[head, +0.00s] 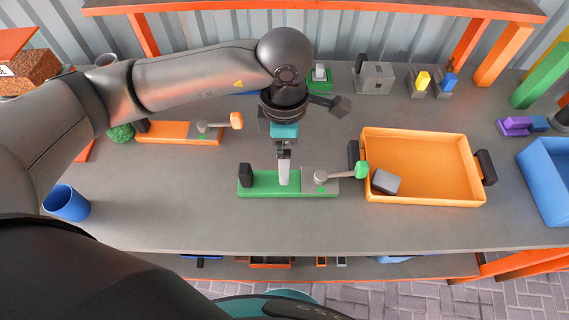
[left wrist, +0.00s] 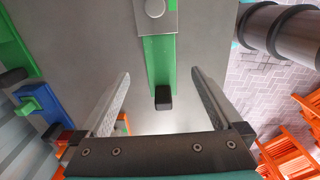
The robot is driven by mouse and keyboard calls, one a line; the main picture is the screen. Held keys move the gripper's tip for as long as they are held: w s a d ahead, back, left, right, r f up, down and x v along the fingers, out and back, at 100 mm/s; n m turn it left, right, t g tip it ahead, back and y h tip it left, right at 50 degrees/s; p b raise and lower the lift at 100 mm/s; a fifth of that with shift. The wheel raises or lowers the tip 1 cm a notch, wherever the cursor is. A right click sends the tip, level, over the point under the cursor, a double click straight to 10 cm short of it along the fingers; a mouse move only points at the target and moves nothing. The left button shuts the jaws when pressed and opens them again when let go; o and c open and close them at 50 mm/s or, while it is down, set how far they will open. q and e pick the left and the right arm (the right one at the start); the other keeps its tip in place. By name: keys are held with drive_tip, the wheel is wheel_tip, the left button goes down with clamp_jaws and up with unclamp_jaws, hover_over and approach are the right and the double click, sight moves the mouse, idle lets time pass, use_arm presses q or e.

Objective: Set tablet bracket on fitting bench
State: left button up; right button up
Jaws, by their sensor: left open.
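I cannot tell for certain which piece is the tablet bracket. A long green piece (head: 268,187) lies flat on the grey bench (head: 215,222), with a black block at its left end and a grey plate and green-knobbed lever on its right. In the left wrist view the green piece (left wrist: 160,60) runs between the fingers, its black end toward me. My right gripper is out of view.
An orange tray (head: 432,199) holding a grey block (head: 385,182) stands close right of the green piece. A similar orange piece (head: 177,133) lies left of my gripper. A blue cup (head: 67,203) stands at the left. The bench front is clear.

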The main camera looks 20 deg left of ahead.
use_arm(q)
wheel_tip(320, 180, up, 4)
